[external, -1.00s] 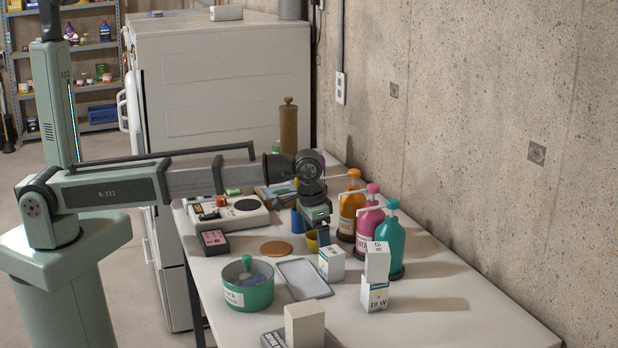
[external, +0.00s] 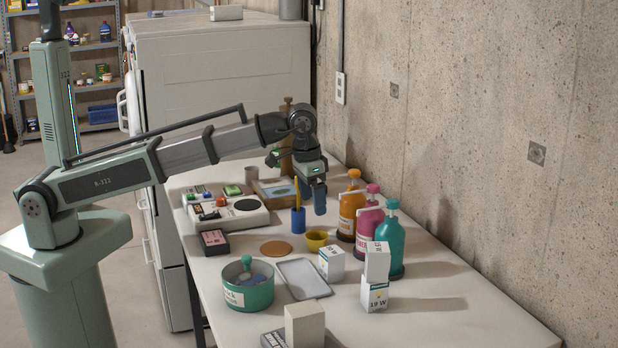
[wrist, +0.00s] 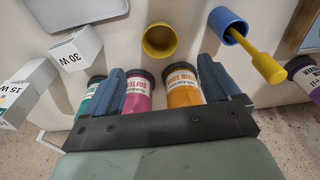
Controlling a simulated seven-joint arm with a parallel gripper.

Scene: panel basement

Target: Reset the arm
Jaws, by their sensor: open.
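Orange (external: 351,212), pink (external: 370,218) and teal (external: 391,245) bottles stand near the wall. Small white boxes (external: 331,264), a grey tray (external: 304,279), a green pot (external: 248,295) and a scale-like device (external: 240,214) crowd the table. The right front of the table is clear.

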